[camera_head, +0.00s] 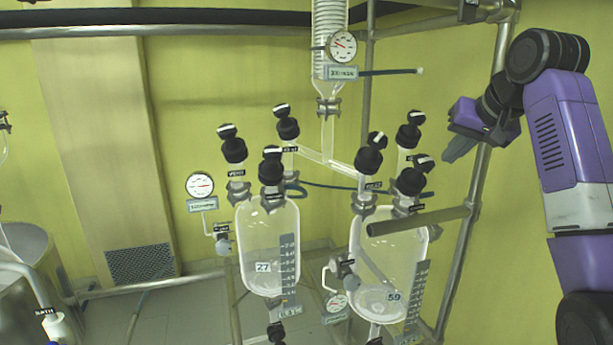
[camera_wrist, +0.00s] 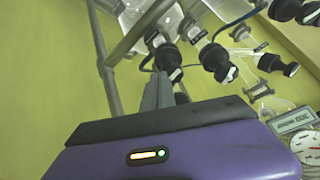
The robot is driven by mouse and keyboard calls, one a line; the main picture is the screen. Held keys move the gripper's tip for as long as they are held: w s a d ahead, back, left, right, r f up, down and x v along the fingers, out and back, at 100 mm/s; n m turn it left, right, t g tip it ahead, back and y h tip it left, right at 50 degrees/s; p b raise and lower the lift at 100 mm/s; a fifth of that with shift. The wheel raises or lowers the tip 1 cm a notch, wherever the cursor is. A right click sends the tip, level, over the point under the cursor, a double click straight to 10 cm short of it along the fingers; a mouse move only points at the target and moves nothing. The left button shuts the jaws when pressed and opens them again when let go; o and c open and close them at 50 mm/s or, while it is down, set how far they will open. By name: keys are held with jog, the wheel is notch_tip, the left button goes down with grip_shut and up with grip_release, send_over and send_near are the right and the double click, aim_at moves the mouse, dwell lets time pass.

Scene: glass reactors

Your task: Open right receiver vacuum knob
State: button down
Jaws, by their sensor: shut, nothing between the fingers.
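The right receiver (camera_head: 395,255) is a clear glass vessel marked 59. Several black knobs with white marks stand on its top: an upper right one (camera_head: 409,131), a lower right one (camera_head: 415,180) and a left one (camera_head: 369,160). Their labels are too small to tell which is the vacuum knob. My gripper (camera_head: 452,153) is shut and empty, to the right of the upper right knob and apart from it. In the wrist view its fingers (camera_wrist: 158,93) point toward a black knob (camera_wrist: 168,58); a second knob (camera_wrist: 217,63) is to the right. Contact cannot be told there.
The left receiver (camera_head: 268,240), marked 27, has similar knobs. A metal frame post (camera_head: 480,170) stands close to my arm, and a horizontal bar (camera_head: 420,221) crosses before the right receiver. A glass column with a gauge (camera_head: 342,46) hangs above.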

aim_at(425, 168)
jog(key=s+d+r+t+h+b, duration=0.1)
jog(key=d+r+t+h+b, duration=0.2)
jog(key=b, duration=0.7)
jog(key=shift+w+a+f+y+b, duration=0.35)
jog(key=shift+w+a+f+b, duration=0.4)
jog(key=shift+a+f+b, duration=0.45)
jog(key=shift+w+a+f+y+b, duration=0.3)
jog(key=shift+w+a+f+b, duration=0.45)
jog(key=shift+a+f+b, duration=0.45)
jog(key=shift+w+a+f+y+b, duration=0.35)
jog(key=shift+w+a+f+b, duration=0.55)
jog(key=shift+a+f, duration=0.45)
jog(key=shift+s+d, duration=0.1)
jog(key=shift+s+d, duration=0.1)
jog(key=shift+d, duration=0.05)
